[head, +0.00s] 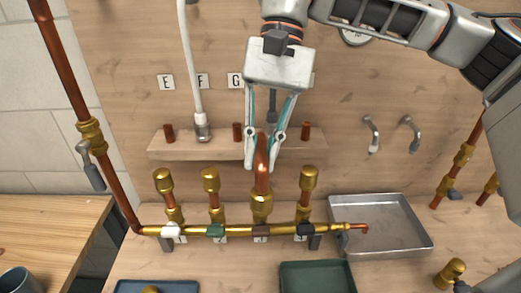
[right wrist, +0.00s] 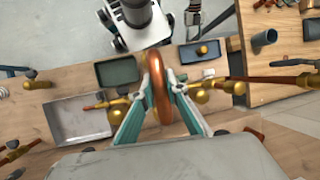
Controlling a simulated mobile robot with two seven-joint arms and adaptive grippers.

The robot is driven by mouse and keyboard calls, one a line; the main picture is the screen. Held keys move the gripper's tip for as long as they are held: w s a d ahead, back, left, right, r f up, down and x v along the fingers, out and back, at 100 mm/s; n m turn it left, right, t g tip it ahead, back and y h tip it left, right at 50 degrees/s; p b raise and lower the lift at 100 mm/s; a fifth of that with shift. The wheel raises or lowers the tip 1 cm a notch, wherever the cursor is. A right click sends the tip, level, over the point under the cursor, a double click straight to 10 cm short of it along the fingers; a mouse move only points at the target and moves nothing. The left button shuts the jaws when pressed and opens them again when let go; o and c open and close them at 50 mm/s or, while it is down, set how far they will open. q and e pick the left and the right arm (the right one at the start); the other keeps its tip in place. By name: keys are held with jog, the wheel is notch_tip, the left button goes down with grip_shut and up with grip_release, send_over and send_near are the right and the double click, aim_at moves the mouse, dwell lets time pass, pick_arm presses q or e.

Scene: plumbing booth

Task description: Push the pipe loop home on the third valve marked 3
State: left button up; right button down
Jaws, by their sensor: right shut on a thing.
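The copper pipe loop (head: 262,160) stands upright between the fingers of my right gripper (head: 262,166), which is shut on it. It also shows edge-on between the fingers in the right wrist view (right wrist: 158,88). Its lower end meets the top of the brass third valve (head: 262,205), counted from the left on the brass manifold. I cannot tell how deep the end sits in the valve. This valve has a dark brown collar (head: 260,231) at its base. The number markers under the manifold are mostly hidden and not readable. My left gripper is not in view.
Other brass valves stand close on both sides, at left (head: 210,182) and right (head: 308,180). Behind is a wooden shelf (head: 220,144) with copper stubs and a white hose (head: 190,60). A metal tray (head: 415,247) lies right, and a green tray (head: 286,268) in front.

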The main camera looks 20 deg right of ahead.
jog(key=shift+f, duration=0.3)
jog(key=shift+p, duration=0.3)
dwell(0.6)
jog(key=shift+s+f+b, duration=0.1)
jog(key=shift+f+b, duration=0.8)
jog(key=shift+f, duration=1.5)
dwell(0.3)
jog(key=c, duration=1.9)
grip_release()
jog(key=shift+r, duration=0.1)
jog(key=v, duration=1.2)
jog(key=shift+d, duration=0.1)
